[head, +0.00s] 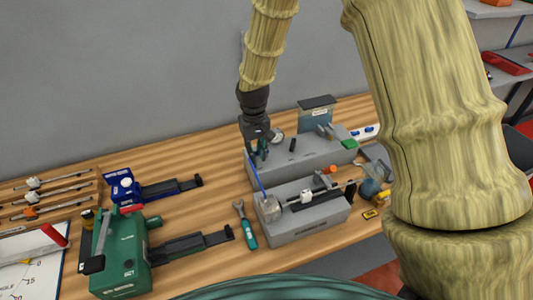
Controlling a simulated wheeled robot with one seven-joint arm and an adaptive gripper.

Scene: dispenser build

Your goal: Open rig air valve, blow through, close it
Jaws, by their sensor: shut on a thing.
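The grey rig (310,158) stands on the bench right of the middle, with a lower grey block in front. A blue hose (256,176) runs from the rig's left end down to a grey cup-like part (269,208). My gripper (260,148) points down at the rig's left back corner, above the hose's upper end. It is shut on a small part there, seemingly the air valve's handle. The fingers cover most of that part, so the valve's position cannot be told. A round pale part (277,136) shows just right of my gripper.
A green dispenser-like tool (122,255) and a blue one (124,187) lie left of the rig. A green-handled wrench (246,225) lies by the front block. A tape roll (370,188) and small tools lie to the right. A grey wall stands behind.

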